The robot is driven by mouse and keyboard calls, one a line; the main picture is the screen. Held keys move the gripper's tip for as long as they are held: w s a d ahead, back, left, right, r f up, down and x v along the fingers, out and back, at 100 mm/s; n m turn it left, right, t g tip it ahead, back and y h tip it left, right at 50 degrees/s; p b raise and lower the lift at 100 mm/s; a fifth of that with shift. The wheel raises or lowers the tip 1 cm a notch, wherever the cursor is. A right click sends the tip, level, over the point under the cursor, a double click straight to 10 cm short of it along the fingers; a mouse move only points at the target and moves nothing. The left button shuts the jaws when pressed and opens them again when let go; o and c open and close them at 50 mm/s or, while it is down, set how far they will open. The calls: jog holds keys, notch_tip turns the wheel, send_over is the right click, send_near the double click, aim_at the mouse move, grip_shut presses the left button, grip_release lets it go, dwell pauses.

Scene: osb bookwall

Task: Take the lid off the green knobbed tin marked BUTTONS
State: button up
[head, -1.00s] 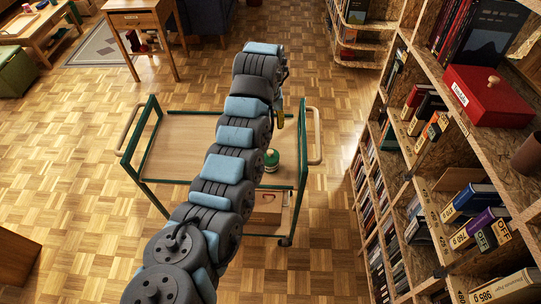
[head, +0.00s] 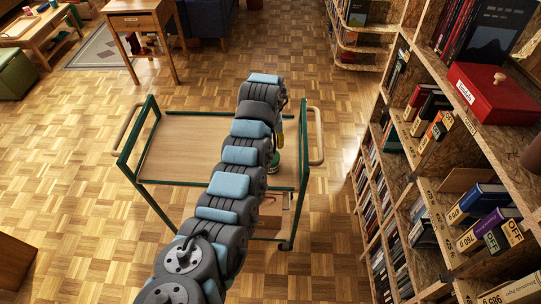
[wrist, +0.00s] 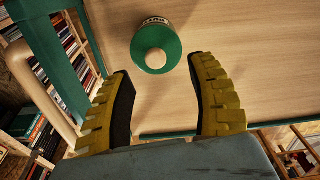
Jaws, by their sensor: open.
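The green tin (wrist: 144,61) with a round green lid and a pale wooden knob (wrist: 155,59) stands on the wooden top of a trolley (wrist: 255,95). In the head view the tin (head: 275,163) is partly hidden behind my arm, near the trolley's right end. My gripper (wrist: 160,68) is open and empty, its two yellow-and-black fingers pointing toward the tin. In the wrist view the knob and lid lie between and just beyond the fingertips, with no visible contact.
The trolley has a green frame (head: 146,187) and a wooden handle (head: 317,135) at its right end. A tall bookshelf (head: 405,140) runs along the right, with a red knobbed box (head: 492,95) on it. The trolley top's left part is clear.

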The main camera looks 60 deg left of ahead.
jog(key=shift+w+f, duration=0.15)
jog(key=shift+f, duration=1.15)
jog(key=shift+w+f, duration=0.1)
jog(key=shift+f, duration=1.15)
jog(key=shift+c, duration=0.2)
grip_shut()
